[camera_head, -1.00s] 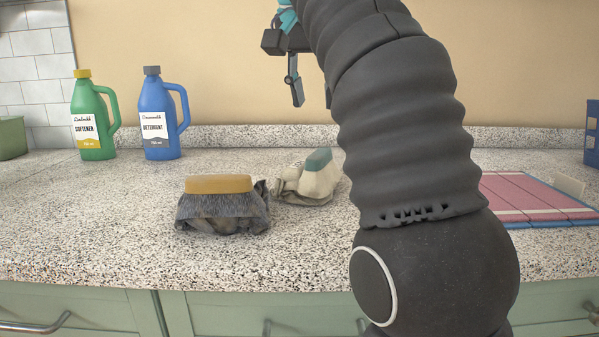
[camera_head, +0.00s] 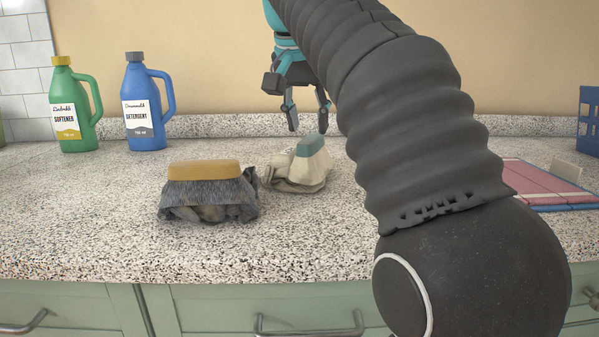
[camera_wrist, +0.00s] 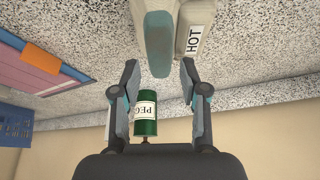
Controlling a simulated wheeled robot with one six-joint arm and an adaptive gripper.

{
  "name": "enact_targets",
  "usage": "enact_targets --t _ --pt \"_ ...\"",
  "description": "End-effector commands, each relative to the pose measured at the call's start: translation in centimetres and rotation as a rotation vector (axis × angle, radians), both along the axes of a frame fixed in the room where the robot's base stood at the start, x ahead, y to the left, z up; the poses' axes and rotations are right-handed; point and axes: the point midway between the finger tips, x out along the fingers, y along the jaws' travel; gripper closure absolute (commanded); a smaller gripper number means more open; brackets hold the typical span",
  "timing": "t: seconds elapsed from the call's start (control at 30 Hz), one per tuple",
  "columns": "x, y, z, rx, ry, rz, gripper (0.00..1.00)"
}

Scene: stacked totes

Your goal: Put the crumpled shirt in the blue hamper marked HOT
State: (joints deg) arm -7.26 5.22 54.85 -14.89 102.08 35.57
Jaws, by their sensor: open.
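In the head view, a dark grey crumpled cloth (camera_head: 205,208) lies under a yellow-topped brush-like block (camera_head: 204,171). A cream crumpled cloth (camera_head: 285,180) lies beside or under a teal-topped cream block (camera_head: 311,146). I cannot tell which cloth is the shirt. My gripper (camera_head: 308,116) is open and empty above the teal-topped block, which also shows between and beyond the fingertips in the wrist view (camera_wrist: 157,38). A blue slatted container (camera_head: 589,120) stands at the right edge, with no HOT mark visible. In the wrist view, HOT is on a pale piece (camera_wrist: 195,30) beside the teal-topped block.
A green softener bottle (camera_head: 75,108) and blue detergent bottle (camera_head: 146,105) stand at the back left. A green can (camera_wrist: 146,118) marked PEG stands near the wall. The front counter is clear.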

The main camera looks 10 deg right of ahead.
Motion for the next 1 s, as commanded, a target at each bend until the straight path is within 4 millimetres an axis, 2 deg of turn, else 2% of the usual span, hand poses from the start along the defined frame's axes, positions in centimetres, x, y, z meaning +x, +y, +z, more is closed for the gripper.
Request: enact_targets --t 0.1,0.3,0.63,0.67,0.8,0.83,1.0 --pt "0.5 -0.4 -1.9 -0.001 0.003 -0.002 0.56" --pt "1.3 -1.0 -4.1 0.000 0.002 -0.002 0.56" --pt "1.5 -1.1 -4.6 0.000 0.001 -0.001 0.56" --pt "1.5 -1.1 -4.6 0.000 0.001 -0.001 0.61" --pt "1.6 -1.1 -4.6 0.000 0.001 -0.001 0.96" --pt "1.6 -1.1 -4.6 0.000 0.001 -0.001 1.00" --pt "1.6 -1.1 -4.6 0.000 0.003 -0.001 1.00"
